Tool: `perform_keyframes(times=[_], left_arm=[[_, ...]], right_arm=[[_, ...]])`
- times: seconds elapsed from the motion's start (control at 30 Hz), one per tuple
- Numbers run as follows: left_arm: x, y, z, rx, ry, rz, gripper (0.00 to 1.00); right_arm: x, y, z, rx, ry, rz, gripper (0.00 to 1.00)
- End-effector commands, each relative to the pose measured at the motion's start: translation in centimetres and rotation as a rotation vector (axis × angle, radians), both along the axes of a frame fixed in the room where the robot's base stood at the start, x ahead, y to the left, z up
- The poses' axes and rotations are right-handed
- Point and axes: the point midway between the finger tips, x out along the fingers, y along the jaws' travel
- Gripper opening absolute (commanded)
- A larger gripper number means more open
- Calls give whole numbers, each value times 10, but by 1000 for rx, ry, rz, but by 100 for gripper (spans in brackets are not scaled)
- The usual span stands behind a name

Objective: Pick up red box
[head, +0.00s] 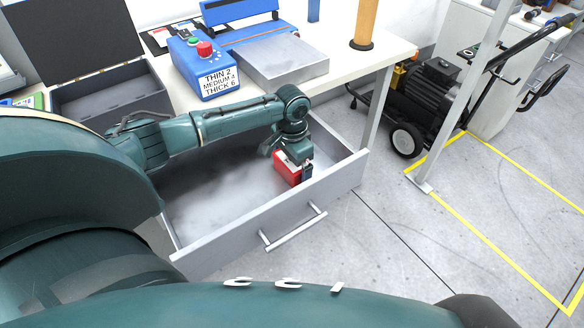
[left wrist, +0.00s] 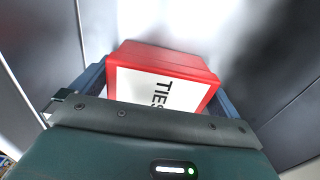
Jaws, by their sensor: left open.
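The red box (head: 286,169) sits inside the open grey drawer (head: 236,217), near its right end. In the left wrist view the red box (left wrist: 166,59) shows its red top edge and a white label reading "TIES", partly hidden by my gripper. My left gripper (head: 294,168) reaches down into the drawer at the box. In the left wrist view the fingers of my left gripper (left wrist: 158,95) are open, one on each side of the box. I cannot tell whether they touch it. My right gripper is not in view.
The drawer front with its handle (head: 293,230) stands close to the box. Above is a white table (head: 345,65) with a blue button unit (head: 203,65) and a grey metal plate (head: 268,60). An open dark case (head: 110,92) is at left. The drawer's left part is clear.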

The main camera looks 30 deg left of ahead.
Motion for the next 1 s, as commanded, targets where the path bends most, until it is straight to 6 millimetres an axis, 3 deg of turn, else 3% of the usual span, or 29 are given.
perform_keyframes(times=[0.27,0.73,1.0], left_arm=[[0,0,-5,1,-1,-1,100],[0,0,-5,1,-1,-1,63],[1,0,-1,0,-3,-1,63]], right_arm=[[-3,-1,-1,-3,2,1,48],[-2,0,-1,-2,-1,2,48],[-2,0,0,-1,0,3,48]])
